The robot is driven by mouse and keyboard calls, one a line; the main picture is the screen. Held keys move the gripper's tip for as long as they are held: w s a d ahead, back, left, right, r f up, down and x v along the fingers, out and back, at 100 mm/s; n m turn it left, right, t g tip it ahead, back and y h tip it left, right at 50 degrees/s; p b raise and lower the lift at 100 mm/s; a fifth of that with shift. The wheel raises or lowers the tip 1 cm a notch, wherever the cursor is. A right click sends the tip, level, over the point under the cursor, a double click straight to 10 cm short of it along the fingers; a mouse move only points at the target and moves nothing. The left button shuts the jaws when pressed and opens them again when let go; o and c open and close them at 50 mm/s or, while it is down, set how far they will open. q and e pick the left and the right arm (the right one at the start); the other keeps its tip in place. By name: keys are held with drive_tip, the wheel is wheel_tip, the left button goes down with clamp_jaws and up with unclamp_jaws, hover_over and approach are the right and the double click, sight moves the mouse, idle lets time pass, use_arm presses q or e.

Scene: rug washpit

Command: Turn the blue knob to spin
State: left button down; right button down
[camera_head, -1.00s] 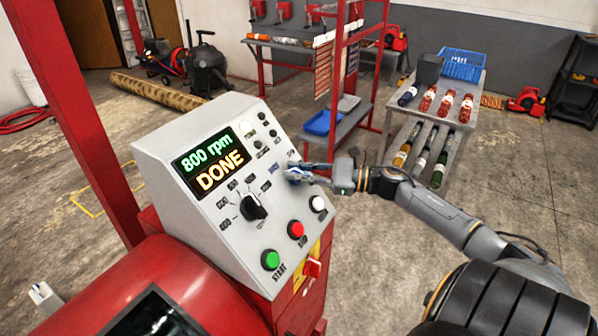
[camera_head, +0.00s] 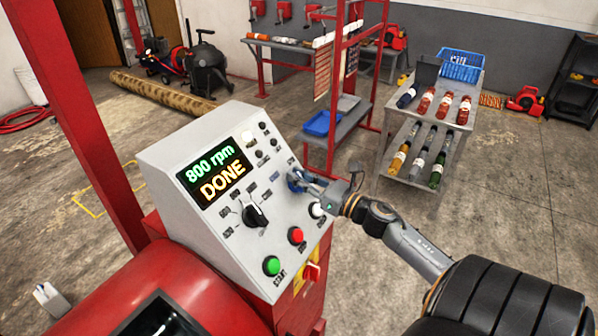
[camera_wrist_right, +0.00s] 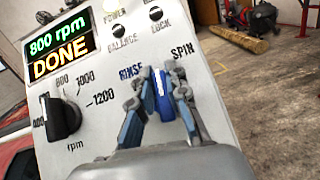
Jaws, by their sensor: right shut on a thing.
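The blue knob (camera_wrist_right: 163,97) is on the sloped grey control panel, below and between the RINSE and SPIN labels in the right wrist view. In the head view the knob (camera_head: 293,181) is partly covered by my right gripper (camera_head: 301,181). The two fingers of the right gripper (camera_wrist_right: 160,105) are shut on the knob, one on each side. The knob stands nearly upright in the wrist view; its exact setting is hard to tell. The display (camera_head: 216,172) reads 800 rpm and DONE.
A black rpm knob (camera_head: 256,214), a green START button (camera_head: 271,266), a red button (camera_head: 296,235) and a white button (camera_head: 316,209) are close by on the panel. A bottle table (camera_head: 398,158) stands behind to the right. Open floor lies right of the panel.

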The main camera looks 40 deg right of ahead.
drive_tip(key=m+h+p, duration=0.2)
drive_tip(key=m, duration=0.1)
drive_tip(key=m+h+p, duration=0.1)
drive_tip(key=m+h, duration=0.1)
drive_tip(key=shift+s+f, duration=0.1)
drive_tip(key=shift+f, duration=0.25)
drive_tip(key=shift+d+f+m+g+h+p, duration=0.1)
drive_tip(key=shift+f+m+g+h+p, duration=0.15)
drive_tip(key=shift+m+h+p, duration=0.5)
drive_tip(key=shift+m, duration=0.25)
drive_tip(key=c, duration=1.3)
unclamp_jaws()
drive_tip(key=shift+c, duration=0.2)
drive_tip(key=shift+r, duration=0.15)
